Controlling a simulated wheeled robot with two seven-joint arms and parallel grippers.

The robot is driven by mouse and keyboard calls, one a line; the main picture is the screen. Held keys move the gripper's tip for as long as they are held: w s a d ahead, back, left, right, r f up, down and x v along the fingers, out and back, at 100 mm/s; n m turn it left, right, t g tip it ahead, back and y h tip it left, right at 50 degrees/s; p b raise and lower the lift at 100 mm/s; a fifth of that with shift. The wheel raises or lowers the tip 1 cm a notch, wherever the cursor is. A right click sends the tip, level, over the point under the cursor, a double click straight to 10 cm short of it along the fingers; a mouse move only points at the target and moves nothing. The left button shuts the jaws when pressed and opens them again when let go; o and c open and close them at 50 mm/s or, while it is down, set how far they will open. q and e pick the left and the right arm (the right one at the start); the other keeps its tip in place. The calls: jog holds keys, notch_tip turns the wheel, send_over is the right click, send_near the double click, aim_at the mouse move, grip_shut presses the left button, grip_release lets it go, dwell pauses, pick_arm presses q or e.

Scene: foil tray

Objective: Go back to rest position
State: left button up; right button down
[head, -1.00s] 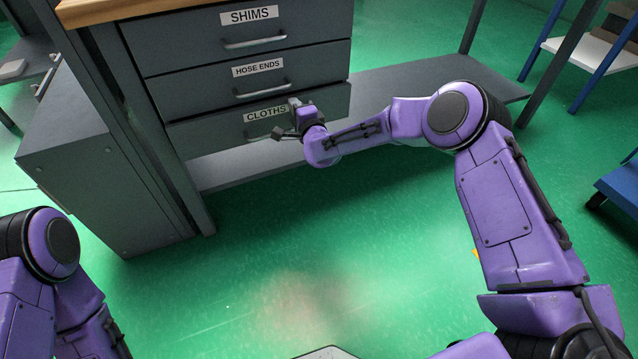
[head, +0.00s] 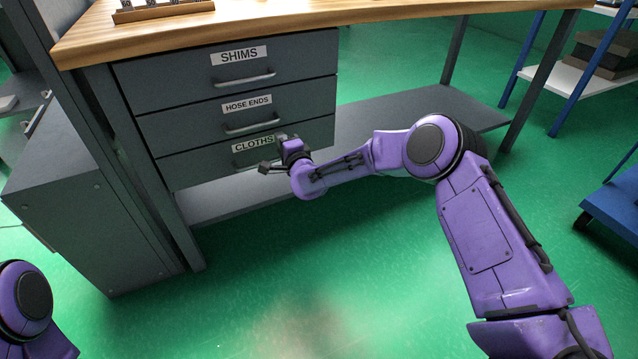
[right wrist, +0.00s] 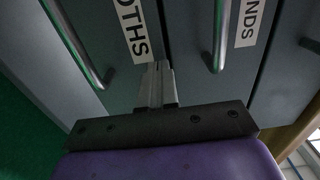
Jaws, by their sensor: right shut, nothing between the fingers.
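My right gripper (head: 267,167) is in front of the bottom drawer, labelled CLOTHS (head: 252,143), of a grey drawer unit. In the right wrist view its fingers (right wrist: 156,84) are together with nothing between them. They point at the drawer fronts, by the CLOTHS label (right wrist: 132,30), and are not around a handle. The CLOTHS handle (right wrist: 80,48) is to their left and the HOSE ENDS handle (right wrist: 219,35) to their right. All three drawers look shut. Of my left arm only a purple joint shows at the lower left; its gripper is out of view.
The wooden bench top (head: 370,14) overhangs the drawers, with a wooden rack (head: 163,10) on it. A grey lower shelf (head: 420,112) runs right of the drawers. A grey cabinet (head: 90,220) stands left and a blue cart (head: 612,200) right. The green floor in front is clear.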

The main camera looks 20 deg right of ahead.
jog(key=s+d+p, duration=0.1)
jog(key=s+p, duration=0.2)
jog(key=s, duration=0.9)
jog(key=s+d+f+n+g+h, duration=0.25)
jog(key=s+f+n+g, duration=0.5)
jog(key=s+f, duration=1.2)
jog(key=s+d+f+n+g+h, duration=0.1)
jog(key=s+d+f+g, duration=0.15)
jog(key=s, duration=0.55)
jog(key=s+d+f+n+g, duration=0.1)
jog(key=s+d+g, duration=0.15)
jog(key=s, duration=0.55)
jog(key=s+d+f+n+g+h, duration=0.1)
jog(key=s+d+f+g, duration=0.15)
jog(key=s, duration=0.55)
pick_arm(q)
notch_tip(320, 180, up, 31)
jog(key=p, duration=2.7)
jog(key=shift+d, duration=0.2)
pick_arm(e)
notch_tip(320, 180, up, 28)
jog(key=shift+s+d, duration=0.15)
jog(key=shift+s, duration=0.15)
